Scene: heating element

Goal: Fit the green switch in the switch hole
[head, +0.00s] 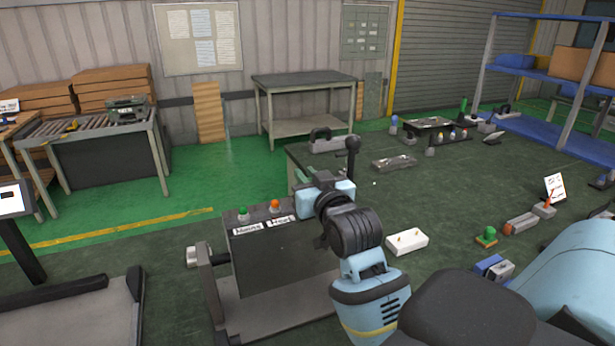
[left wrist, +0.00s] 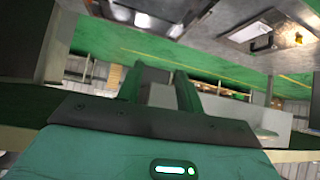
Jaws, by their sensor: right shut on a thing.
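A dark control box (head: 275,262) stands in the middle of the head view. A green switch-like knob (head: 243,214) and an orange one (head: 275,206) sit on its top edge, above labels. Another green-topped piece with an orange base (head: 486,236) lies at the right. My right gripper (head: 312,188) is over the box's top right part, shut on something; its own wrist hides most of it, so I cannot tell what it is. No empty switch hole is clear to me. In the left wrist view my left gripper (left wrist: 158,90) has its fingers apart and nothing visible between them.
A black-knobbed lever (head: 353,146) rises just behind my right gripper. A white block with pins (head: 407,242) and a blue-and-grey part (head: 494,268) lie right of my arm. Several parts lie farther back. A grey workbench (head: 304,85) stands at the wall.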

